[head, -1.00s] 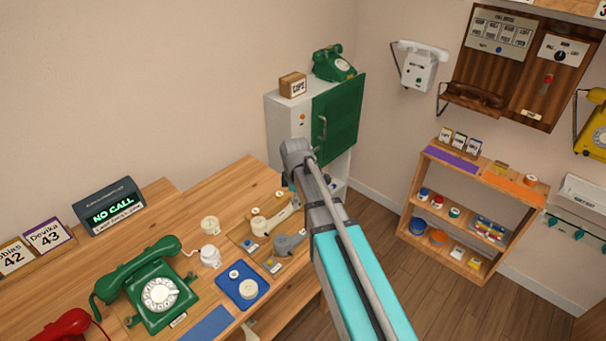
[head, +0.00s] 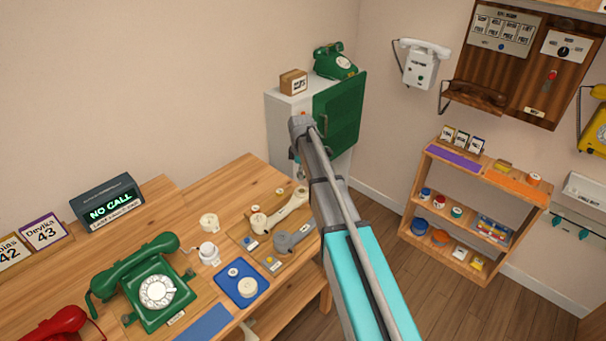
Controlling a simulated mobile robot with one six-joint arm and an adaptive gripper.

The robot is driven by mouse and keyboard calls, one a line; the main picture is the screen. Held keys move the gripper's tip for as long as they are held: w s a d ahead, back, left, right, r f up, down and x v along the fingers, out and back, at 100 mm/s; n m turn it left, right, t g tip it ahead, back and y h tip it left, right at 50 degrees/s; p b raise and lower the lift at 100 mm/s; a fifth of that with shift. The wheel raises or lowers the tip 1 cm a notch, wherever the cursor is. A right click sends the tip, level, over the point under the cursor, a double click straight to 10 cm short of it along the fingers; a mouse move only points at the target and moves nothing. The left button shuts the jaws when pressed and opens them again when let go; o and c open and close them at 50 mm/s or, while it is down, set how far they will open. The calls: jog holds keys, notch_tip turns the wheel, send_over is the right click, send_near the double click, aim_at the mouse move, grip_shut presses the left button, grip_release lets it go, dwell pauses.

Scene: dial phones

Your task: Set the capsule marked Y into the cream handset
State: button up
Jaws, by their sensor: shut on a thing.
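The cream handset (head: 284,212) lies on a wooden board on the bench, left of my arm. Its left end shows a round, cup-like opening; no capsule lettering can be read there. A blue tray (head: 236,293) in front of it holds a small white round piece (head: 233,272) and a larger cream round piece (head: 248,287). I cannot tell which piece, if any, is marked Y. My arm reaches up from the lower right, and its far end is near the cabinet. My gripper is hidden behind the arm, so what it holds does not show.
A green phone (head: 156,285) is farther left. The cabinet (head: 285,106) with a green door stands behind; a low shelf (head: 411,207) is at right.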

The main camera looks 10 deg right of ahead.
aim_at(302, 191)
jog(key=shift+f, duration=0.1)
dwell(0.4)
jog(key=shift+f+b, duration=2.7)
jog(key=shift+b, duration=0.1)
jog(key=shift+f+b, duration=0.6)
jog(key=shift+b, duration=0.05)
dwell(0.5)
jog(key=o, duration=1.1)
jog(key=shift+d+r, duration=0.1)
jog(key=shift+r, duration=0.05)
